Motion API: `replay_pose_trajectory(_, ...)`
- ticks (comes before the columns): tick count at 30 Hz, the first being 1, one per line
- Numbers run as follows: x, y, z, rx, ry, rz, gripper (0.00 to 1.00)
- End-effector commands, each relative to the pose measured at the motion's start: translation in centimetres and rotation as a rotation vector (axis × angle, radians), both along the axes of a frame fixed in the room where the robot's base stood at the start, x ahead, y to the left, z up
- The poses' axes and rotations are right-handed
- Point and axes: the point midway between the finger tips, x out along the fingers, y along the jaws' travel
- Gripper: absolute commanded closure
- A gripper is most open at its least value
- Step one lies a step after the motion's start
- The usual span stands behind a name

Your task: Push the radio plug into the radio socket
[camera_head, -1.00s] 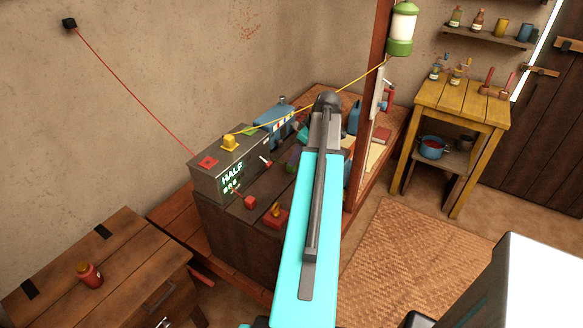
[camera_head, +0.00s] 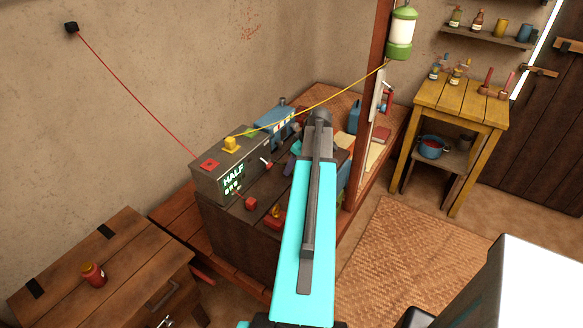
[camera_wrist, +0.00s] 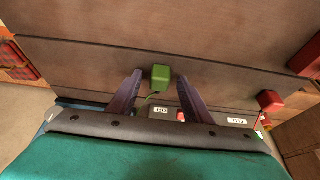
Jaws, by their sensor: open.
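A small green block (camera_wrist: 160,77), which looks like the radio plug, lies on the brown planks in the wrist view, with a thin green line near it. My gripper (camera_wrist: 159,84) has its two purple fingers spread, one on each side of the block; I cannot tell whether they touch it. In the head view my arm hides most of the gripper and this block. A blue device (camera_head: 272,121), perhaps the radio, stands behind the grey box. I cannot make out the radio socket; white labels (camera_wrist: 237,121) show beyond the fingers in the wrist view.
The grey box (camera_head: 228,181) reading HALF stands on the wooden chest, with a red plug (camera_head: 209,164) and yellow plug (camera_head: 230,144) on top. Their cords run to the wall and the lantern (camera_head: 400,34). Red blocks (camera_head: 251,203) lie in front. A post (camera_head: 366,130) stands right.

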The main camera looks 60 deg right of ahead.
Motion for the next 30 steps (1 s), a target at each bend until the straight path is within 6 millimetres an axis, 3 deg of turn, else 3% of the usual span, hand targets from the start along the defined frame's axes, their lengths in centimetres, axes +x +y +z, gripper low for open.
replay_pose_trajectory(18,0.03,-0.02,-0.26,0.0,0.0,-0.001,0.55)
replay_pose_trajectory(19,0.03,-0.02,-0.26,0.0,0.0,-0.001,0.56)
replay_pose_trajectory(26,0.04,-0.02,-0.25,0.0,0.0,-0.001,0.95)
replay_pose_trajectory(30,0.04,-0.02,-0.24,0.0,0.0,-0.001,0.97)
